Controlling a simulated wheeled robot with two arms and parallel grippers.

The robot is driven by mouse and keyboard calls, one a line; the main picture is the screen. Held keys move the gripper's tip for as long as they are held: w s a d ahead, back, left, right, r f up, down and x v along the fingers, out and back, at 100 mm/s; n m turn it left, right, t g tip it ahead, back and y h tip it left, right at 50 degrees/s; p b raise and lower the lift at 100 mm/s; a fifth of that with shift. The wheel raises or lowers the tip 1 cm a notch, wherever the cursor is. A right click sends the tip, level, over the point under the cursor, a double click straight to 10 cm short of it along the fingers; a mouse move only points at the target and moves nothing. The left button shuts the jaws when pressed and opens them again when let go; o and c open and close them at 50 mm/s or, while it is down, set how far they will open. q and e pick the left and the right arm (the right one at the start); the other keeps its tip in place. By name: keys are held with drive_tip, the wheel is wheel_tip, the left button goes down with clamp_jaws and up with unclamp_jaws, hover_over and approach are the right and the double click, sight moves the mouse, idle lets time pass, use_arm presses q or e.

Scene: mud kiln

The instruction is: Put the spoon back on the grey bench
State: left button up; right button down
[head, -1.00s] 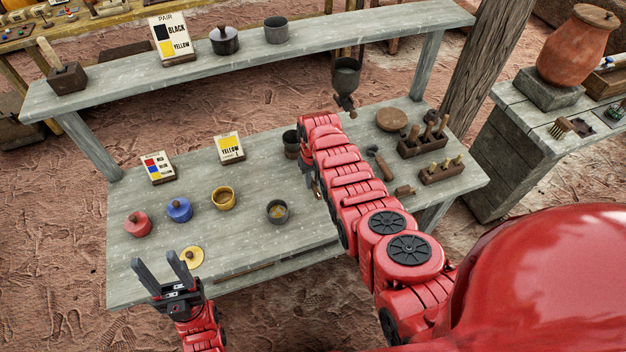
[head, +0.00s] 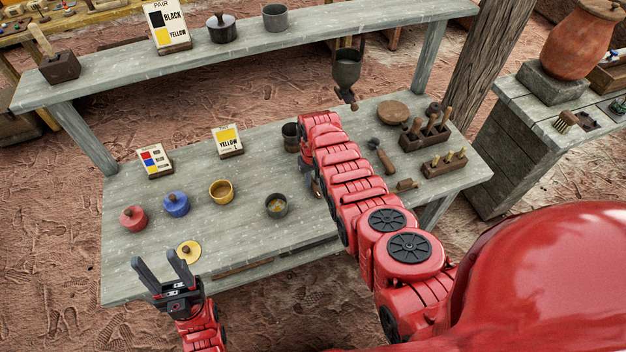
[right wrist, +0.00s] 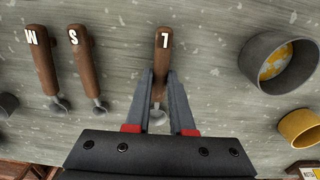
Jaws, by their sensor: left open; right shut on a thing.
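In the right wrist view, a spoon with a brown wooden handle marked L (right wrist: 162,50) and a small metal bowl lies between the fingers of my right gripper (right wrist: 161,78), which is shut on it. The grey bench (right wrist: 210,85) is right under the spoon; I cannot tell whether they touch. Two similar spoons, marked S (right wrist: 87,62) and M (right wrist: 43,60), lie on the bench to the left. My left gripper (head: 160,260) is open and empty at the bench's front left edge.
A metal funnel (head: 347,68) hangs behind my right arm. Wooden tool blocks (head: 425,136) stand at the right.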

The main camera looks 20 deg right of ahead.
drive_tip(key=shift+f, duration=0.1)
drive_tip(key=shift+c, duration=0.7)
unclamp_jaws()
drive_tip(key=shift+r, duration=0.2)
drive_tip(key=shift+r+p, duration=2.45)
drive_tip(key=shift+r, duration=0.4)
